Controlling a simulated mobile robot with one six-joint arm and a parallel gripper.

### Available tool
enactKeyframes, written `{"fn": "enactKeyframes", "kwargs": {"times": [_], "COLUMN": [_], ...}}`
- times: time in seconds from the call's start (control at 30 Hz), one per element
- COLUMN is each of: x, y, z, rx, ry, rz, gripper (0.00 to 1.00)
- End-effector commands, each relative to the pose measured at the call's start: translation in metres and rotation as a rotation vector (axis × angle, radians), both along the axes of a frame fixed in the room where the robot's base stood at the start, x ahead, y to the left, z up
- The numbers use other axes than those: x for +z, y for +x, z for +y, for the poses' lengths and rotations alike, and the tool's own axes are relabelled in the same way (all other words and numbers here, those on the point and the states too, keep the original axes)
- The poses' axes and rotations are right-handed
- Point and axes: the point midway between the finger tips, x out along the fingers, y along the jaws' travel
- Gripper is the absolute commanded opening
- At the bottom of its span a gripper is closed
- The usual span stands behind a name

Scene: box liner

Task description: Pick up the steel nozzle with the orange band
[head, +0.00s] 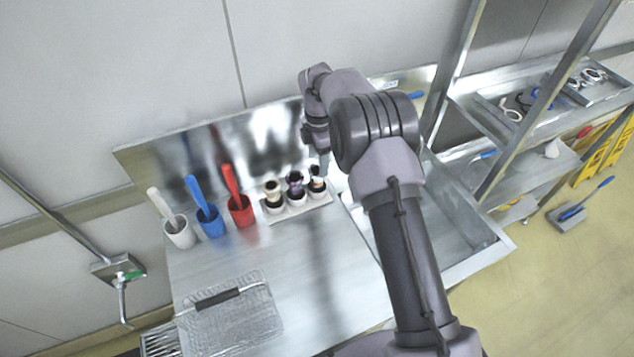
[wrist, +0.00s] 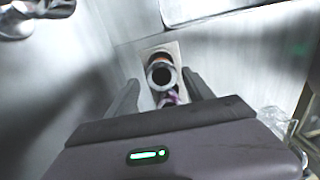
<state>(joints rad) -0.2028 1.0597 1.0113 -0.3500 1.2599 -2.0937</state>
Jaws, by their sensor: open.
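The steel nozzle with the orange band (head: 317,184) stands upright at the right end of a pale three-place holder (head: 300,211). A purple-banded nozzle (head: 295,187) stands in the middle and a cream-banded one (head: 272,190) at the left. In the wrist view the orange-banded nozzle (wrist: 160,72) shows its dark round mouth, with a trace of orange at its upper edge. The purple one (wrist: 168,99) is partly hidden below it. My gripper (wrist: 162,79) is open, its fingers on either side of the orange-banded nozzle in the picture. I cannot tell whether they touch it.
Cups with white (head: 180,235), blue (head: 211,223) and red (head: 241,212) handled tools stand left of the holder. A wire mesh piece with a black handle (head: 235,318) lies at the front left. A steel backsplash (head: 200,150) rises behind. Bare counter lies in front of the holder.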

Motion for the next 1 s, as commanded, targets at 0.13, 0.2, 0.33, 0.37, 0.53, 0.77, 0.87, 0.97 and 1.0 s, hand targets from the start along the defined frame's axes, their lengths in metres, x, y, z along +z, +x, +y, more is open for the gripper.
{"fn": "enactKeyframes", "kwargs": {"times": [0.13, 0.2, 0.33, 0.37, 0.53, 0.77, 0.87, 0.97, 1.0], "x": [-0.018, -0.032, -0.053, -0.054, -0.053, -0.052, -0.052, -0.052, -0.052], "y": [-0.002, -0.004, -0.003, -0.003, -0.003, -0.003, -0.003, -0.003, -0.003], "z": [0.002, 0.004, 0.004, 0.004, 0.004, 0.004, 0.004, 0.004, 0.004], "rx": [0.001, -0.001, 0.000, 0.000, 0.000, 0.000, -0.001, -0.001, -0.001], "ry": [0.000, 0.000, 0.000, 0.000, 0.000, 0.000, 0.000, 0.000, 0.000], "rz": [0.003, 0.003, 0.001, 0.001, 0.000, 0.000, 0.000, 0.000, 0.000], "gripper": [0.61, 0.61, 0.61, 0.61, 0.57, 0.11, 0.00, 0.00, 0.00]}}
